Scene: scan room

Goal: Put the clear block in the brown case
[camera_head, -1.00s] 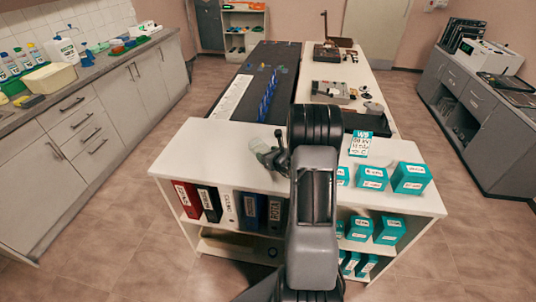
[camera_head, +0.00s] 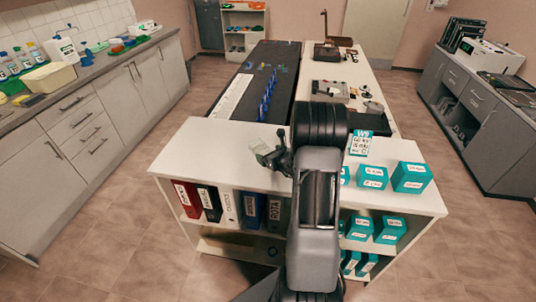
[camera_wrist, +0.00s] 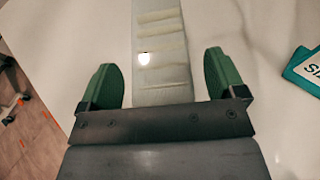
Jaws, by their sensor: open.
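The clear block (camera_wrist: 163,45) is a long, see-through, ribbed piece on the white top in the wrist view. Its near end lies between the two green fingertips of my gripper (camera_wrist: 163,80), with a gap on each side. In the head view my gripper (camera_head: 268,155) is over the left part of the white shelf top; the block is hard to make out there. My gripper is open and holds nothing. A brown case (camera_head: 326,53) seems to stand on the far part of the long table, well beyond my gripper; its inside cannot be made out.
Grey devices (camera_head: 330,89) sit on the table. Floor is free on both sides.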

